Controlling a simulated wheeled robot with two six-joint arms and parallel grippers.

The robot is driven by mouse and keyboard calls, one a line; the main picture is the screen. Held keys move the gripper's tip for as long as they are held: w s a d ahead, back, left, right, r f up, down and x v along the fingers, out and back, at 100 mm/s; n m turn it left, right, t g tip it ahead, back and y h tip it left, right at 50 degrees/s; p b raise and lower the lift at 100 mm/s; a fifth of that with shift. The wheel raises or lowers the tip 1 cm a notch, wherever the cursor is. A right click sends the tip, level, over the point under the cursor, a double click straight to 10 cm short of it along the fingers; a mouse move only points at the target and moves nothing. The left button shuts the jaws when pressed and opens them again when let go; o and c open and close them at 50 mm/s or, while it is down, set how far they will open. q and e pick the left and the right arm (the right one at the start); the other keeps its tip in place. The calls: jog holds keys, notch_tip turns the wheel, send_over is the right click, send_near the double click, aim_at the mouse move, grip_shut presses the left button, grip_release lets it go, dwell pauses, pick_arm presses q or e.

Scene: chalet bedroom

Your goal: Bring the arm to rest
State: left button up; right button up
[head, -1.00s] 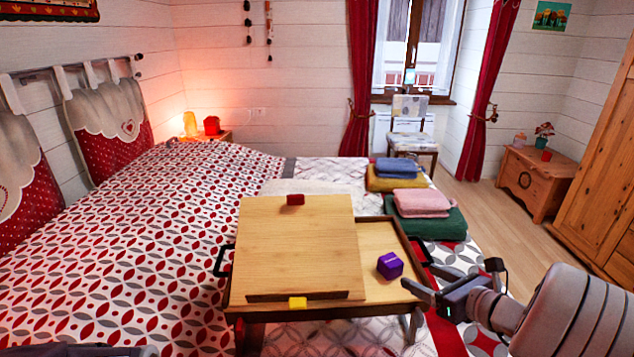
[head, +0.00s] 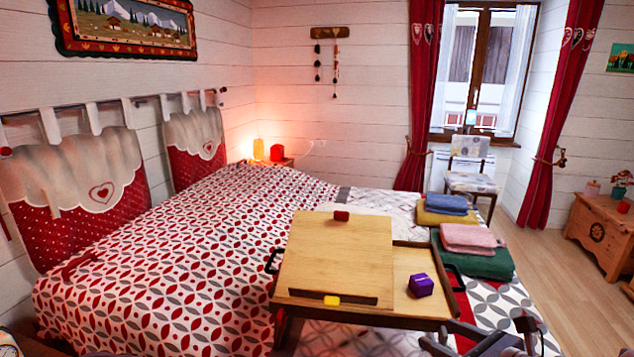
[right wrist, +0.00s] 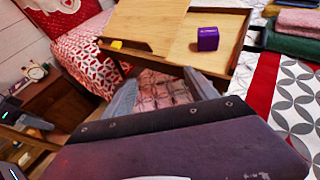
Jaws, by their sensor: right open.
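My right gripper (head: 478,335) is at the bottom right of the head view, just in front of the bed tray's right front corner. Its fingers are apart with nothing between them. In the right wrist view, the two grey fingers (right wrist: 160,88) point toward the tray's front edge, with the bed cover beyond them. Most of the right arm is below the head view's edge.
A wooden bed tray (head: 430,260) with a tilted board (head: 335,255) stands on the patterned bed (head: 150,285). A purple cube (head: 420,285) lies on its right part.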

jog(key=s+a+f+n+g+y, duration=0.1)
jog(key=s+a+f+n+g, duration=0.35)
jog(key=a, duration=0.45)
jog(key=s+a+f+n+g+y, duration=0.1)
jog(key=s+a+f+n+g, duration=0.25)
jog(key=s+a+n, duration=0.35)
jog(key=s+d+f+n+g+h, duration=0.2)
jog(key=s+f+n+g+h, duration=0.3)
jog(key=n, duration=0.6)
jog(key=w+d+f+n+t+h, duration=0.2)
jog(key=d+n+t+h, duration=0.1)
jog(key=d+n, duration=0.4)
pick_arm(q)
notch_tip(320, 180, up, 16)
jog(key=p, duration=1.6)
jog(key=shift+s+r, duration=0.2)
jog(key=shift+s, duration=0.1)
pick_arm(e)
notch_tip(320, 180, up, 16)
jog(key=shift+a+n+g, duration=0.3)
jog(key=shift+a+n, duration=0.05)
jog(key=shift+a, duration=0.1)
jog(key=shift+w+f, duration=0.1)
